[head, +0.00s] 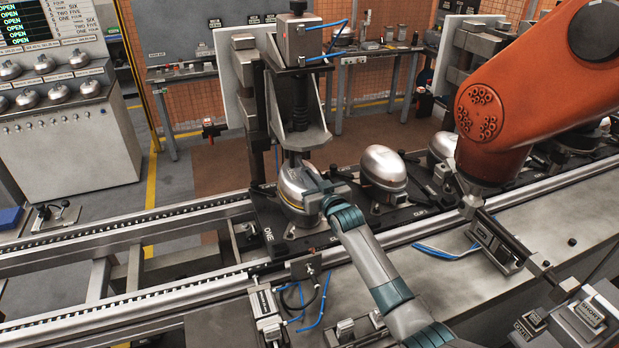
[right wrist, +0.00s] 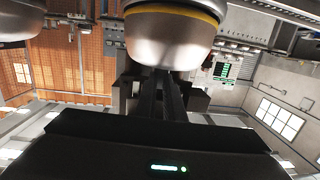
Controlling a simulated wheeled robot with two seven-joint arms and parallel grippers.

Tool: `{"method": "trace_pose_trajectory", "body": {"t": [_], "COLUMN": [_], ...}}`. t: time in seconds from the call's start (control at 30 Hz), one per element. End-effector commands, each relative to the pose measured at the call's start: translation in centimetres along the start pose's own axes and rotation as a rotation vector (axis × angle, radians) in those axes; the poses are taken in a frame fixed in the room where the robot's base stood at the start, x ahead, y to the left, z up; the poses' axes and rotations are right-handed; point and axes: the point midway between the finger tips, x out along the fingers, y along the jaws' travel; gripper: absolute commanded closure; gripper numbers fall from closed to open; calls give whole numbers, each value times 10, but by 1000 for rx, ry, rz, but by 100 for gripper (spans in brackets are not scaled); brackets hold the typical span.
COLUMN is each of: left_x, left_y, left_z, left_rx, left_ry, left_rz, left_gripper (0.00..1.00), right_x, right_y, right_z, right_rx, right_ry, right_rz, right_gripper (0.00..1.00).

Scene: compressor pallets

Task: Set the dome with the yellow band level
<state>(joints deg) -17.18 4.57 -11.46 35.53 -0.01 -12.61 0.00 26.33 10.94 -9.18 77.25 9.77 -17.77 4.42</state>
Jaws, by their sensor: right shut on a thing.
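The silver dome with the yellow band (head: 296,180) sits on the pallet marked ONE (head: 268,222), under the press ram. Its band slopes down toward the right in the head view, though part of it is hidden by my gripper. My right gripper (head: 327,193) reaches in from the lower right to the dome's right side and is shut on it. In the right wrist view the dome (right wrist: 168,38) fills the top, with its yellow band near the upper edge, and the narrow closed fingers (right wrist: 160,85) meet its lower side. The exact grip point is hidden. My left gripper does not show.
The press (head: 299,95) stands directly above and behind the dome. A second silver dome (head: 384,168) sits on the pallet to the right. A big orange arm (head: 530,85) hangs at the right. Conveyor rails (head: 130,230) run left, with hoses and fixtures in front.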

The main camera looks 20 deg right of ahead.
Motion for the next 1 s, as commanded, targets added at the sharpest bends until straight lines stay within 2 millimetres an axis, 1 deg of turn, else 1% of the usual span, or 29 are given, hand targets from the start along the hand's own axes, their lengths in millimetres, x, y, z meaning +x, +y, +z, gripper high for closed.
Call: {"method": "trace_pose_trajectory", "body": {"t": [0.03, 0.7, 0.73, 0.77, 0.8, 1.0], "left_x": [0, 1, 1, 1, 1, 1], "left_y": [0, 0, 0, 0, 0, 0], "left_z": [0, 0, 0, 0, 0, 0], "left_rx": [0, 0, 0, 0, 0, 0], "left_ry": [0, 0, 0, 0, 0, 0], "left_rz": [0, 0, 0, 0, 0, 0], "left_gripper": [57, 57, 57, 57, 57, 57], "right_x": [0, 1, 1, 1, 1, 1], "right_y": [0, 0, 0, 0, 0, 0], "right_z": [-4, 0, 0, 0, 0, 2], "right_rx": [0, 0, 0, 0, 0, 0], "right_ry": [8, 8, 8, 7, 7, 3], "right_rz": [0, -1, -1, -1, -1, -1], "right_gripper": [100, 100, 87, 80, 70, 70]}}
